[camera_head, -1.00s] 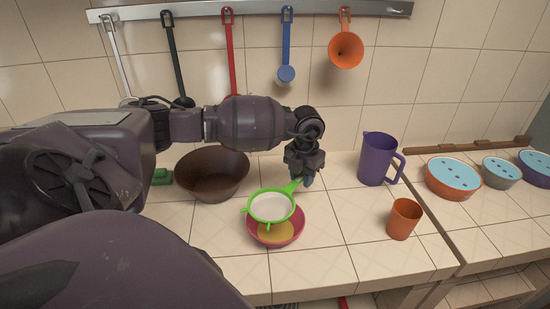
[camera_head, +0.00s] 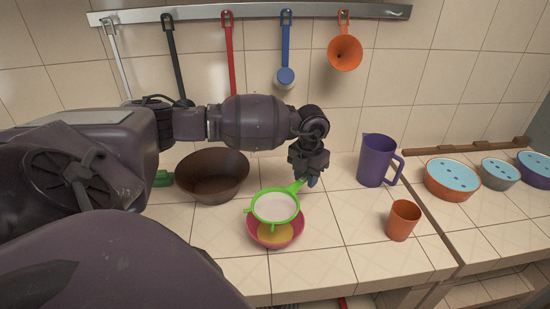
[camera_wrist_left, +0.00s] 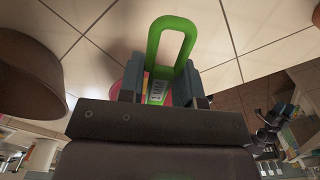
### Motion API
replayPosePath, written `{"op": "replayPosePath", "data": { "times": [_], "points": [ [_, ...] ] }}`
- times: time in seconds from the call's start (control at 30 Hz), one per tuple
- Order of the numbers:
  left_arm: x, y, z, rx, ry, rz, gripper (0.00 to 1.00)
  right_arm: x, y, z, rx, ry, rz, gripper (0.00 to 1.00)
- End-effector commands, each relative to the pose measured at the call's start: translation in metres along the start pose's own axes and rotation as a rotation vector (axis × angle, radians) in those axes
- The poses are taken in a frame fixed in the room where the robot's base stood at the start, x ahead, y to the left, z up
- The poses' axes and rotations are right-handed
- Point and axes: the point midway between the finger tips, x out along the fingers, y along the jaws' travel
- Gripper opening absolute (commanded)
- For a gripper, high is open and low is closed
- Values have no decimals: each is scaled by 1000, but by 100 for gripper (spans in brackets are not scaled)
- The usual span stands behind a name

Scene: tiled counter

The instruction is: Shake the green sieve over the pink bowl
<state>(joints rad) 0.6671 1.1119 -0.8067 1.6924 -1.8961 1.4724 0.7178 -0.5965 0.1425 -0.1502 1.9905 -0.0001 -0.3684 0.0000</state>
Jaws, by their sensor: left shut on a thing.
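The green sieve (camera_head: 275,207) has a green rim and a whitish inside. It is held over the pink bowl (camera_head: 290,240), covering much of the bowl's opening. Something yellow (camera_head: 274,232) shows in the bowl below the sieve's rim. My left gripper (camera_head: 309,181) is shut on the sieve's handle at the bowl's back right. In the left wrist view the green handle loop (camera_wrist_left: 172,32) sticks out between the two fingers. The pink bowl is mostly hidden there behind the gripper. My right gripper is not in view.
A brown bowl (camera_head: 212,178) stands left of the pink bowl, with a green object (camera_head: 162,178) beside it. A purple jug (camera_head: 376,163) and an orange cup (camera_head: 403,220) stand to the right. Lidded bowls (camera_head: 452,179) sit farther right. Utensils hang from a wall rail (camera_head: 250,12).

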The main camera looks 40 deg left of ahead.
Motion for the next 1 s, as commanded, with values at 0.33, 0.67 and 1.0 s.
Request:
{"op": "replayPosePath", "data": {
  "times": [0.33, 0.67, 1.0],
  "points": [
    [-15, 0, 0, 0, 0, 1, 3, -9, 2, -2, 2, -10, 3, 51],
    [-29, 0, 0, -1, 0, 1, 3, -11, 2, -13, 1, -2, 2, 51],
    [-38, 0, 0, -1, 1, 1, 3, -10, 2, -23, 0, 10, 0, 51]
  ]
}}
